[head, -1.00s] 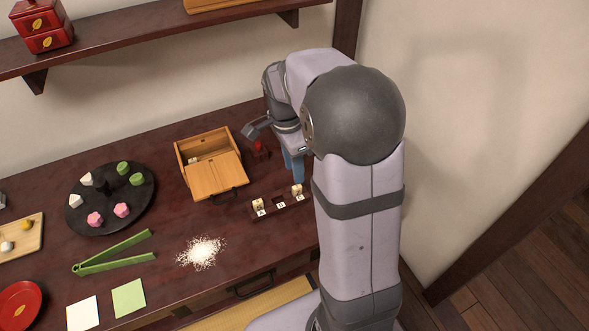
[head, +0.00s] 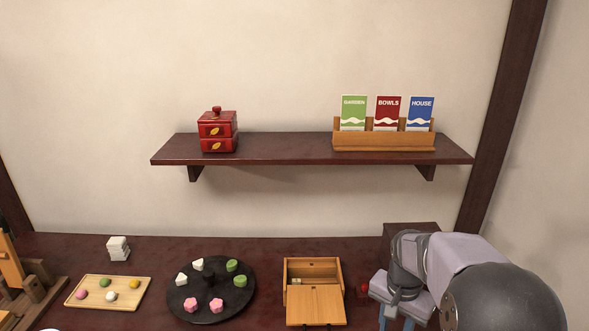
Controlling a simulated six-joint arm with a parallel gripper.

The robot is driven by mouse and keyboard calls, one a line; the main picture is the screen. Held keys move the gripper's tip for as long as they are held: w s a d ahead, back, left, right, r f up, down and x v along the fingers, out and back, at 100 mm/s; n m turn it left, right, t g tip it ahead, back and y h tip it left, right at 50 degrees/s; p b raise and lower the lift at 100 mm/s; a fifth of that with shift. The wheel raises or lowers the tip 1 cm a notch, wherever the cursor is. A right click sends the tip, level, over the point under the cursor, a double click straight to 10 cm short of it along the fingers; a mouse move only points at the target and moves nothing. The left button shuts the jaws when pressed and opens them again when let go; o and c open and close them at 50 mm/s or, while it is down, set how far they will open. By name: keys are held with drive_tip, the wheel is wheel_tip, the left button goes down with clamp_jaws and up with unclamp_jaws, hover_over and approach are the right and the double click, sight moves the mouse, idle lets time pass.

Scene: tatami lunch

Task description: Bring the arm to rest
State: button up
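My arm (head: 500,300) reaches in from the lower right of the head view, over the right end of the dark table. My gripper (head: 395,321) points down beside the wooden box. Its two blue fingers stand apart with nothing visible between them. The fingertips are cut off by the bottom edge of the picture, so what lies just under them is hidden.
A wooden box (head: 314,306) with a partly open lid is left of my gripper, with a small red thing (head: 365,288) between. A dark round tray (head: 238,309) holds several sweets. A wall shelf (head: 285,149) carries a red box (head: 218,132) and a card rack (head: 384,142).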

drive_tip(key=s+a+f+n, duration=0.1)
drive_tip(key=s+n, duration=0.1)
drive_tip(key=s+f+n, duration=0.1)
drive_tip(key=s+n, duration=0.1)
drive_tip(key=s, duration=0.1)
drive_tip(key=s+a+f+n+g, duration=0.1)
drive_tip(key=s+f, duration=0.1)
drive_tip(key=shift+s+a+f+n+y, duration=0.1)
drive_tip(key=shift+s+a+n+y, duration=0.25)
drive_tip(key=shift+n+y, duration=0.05)
drive_tip(key=s+a+n, duration=0.2)
drive_tip(key=s+a, duration=0.2)
drive_tip(key=s, duration=0.5)
wheel_tip(320, 180, up, 14)
drive_tip(key=a+p, duration=0.1)
drive_tip(key=p, duration=1.1)
drive_tip(key=shift+w+a+n+t+p, duration=0.2)
drive_tip(key=shift+w+n+t+p, duration=0.1)
drive_tip(key=shift+w+p, duration=0.1)
